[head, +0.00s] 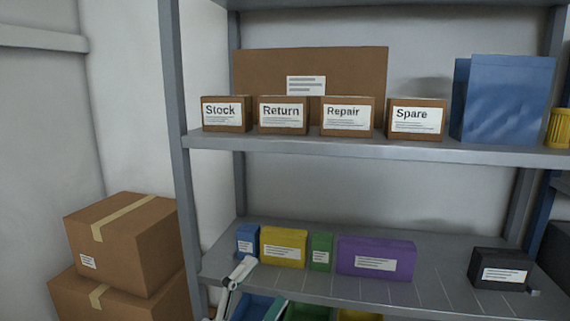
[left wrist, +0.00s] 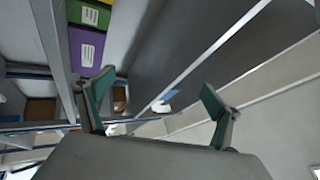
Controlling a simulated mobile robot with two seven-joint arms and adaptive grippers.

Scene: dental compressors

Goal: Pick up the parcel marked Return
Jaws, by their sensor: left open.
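The parcel marked Return (head: 283,114) is a small brown box with a white label, upright on the upper shelf (head: 400,149). It stands between the parcel marked Stock (head: 226,114) and the parcel marked Repair (head: 347,117). The parcel marked Spare (head: 416,119) is farther right. My left gripper (left wrist: 155,88) is open in the left wrist view, with nothing between its teal-tipped fingers. In the head view a white part of my left arm shows low, in front of the lower shelf, well below the Return parcel. I cannot make out the Return parcel in the left wrist view.
A large brown carton (head: 310,70) stands behind the small parcels. A blue bin (head: 505,98) is at their right. Blue, yellow, green, purple (head: 376,257) and black (head: 499,269) boxes sit on the lower shelf (head: 435,283). A grey post (head: 176,150) bounds the shelves at left.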

